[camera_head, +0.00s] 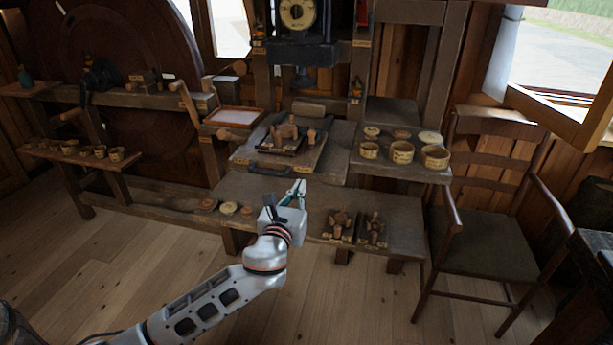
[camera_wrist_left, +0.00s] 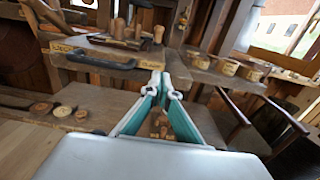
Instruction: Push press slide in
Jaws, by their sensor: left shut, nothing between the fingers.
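The press slide (camera_head: 318,153) is a wooden board under the press, bearing a dark plate with several turned wooden pieces. A dark curved handle (camera_head: 268,171) sits on its front edge; the slide's front and handle (camera_wrist_left: 100,62) also show in the left wrist view. The press (camera_head: 302,52) is a dark upright block with a round dial above the board. My left gripper (camera_head: 297,190) is shut and empty, in front of and below the slide, to the right of the handle. Its teal fingers meet at the tips in the wrist view (camera_wrist_left: 162,83). I see no contact with the slide.
A lower shelf (camera_head: 290,225) holds small discs on the left and dark trays of wooden pieces (camera_head: 357,228) on the right. Round boxes with labels (camera_head: 402,152) stand on the right-hand bench. A chair (camera_head: 490,200) stands at right. The floor in front is clear.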

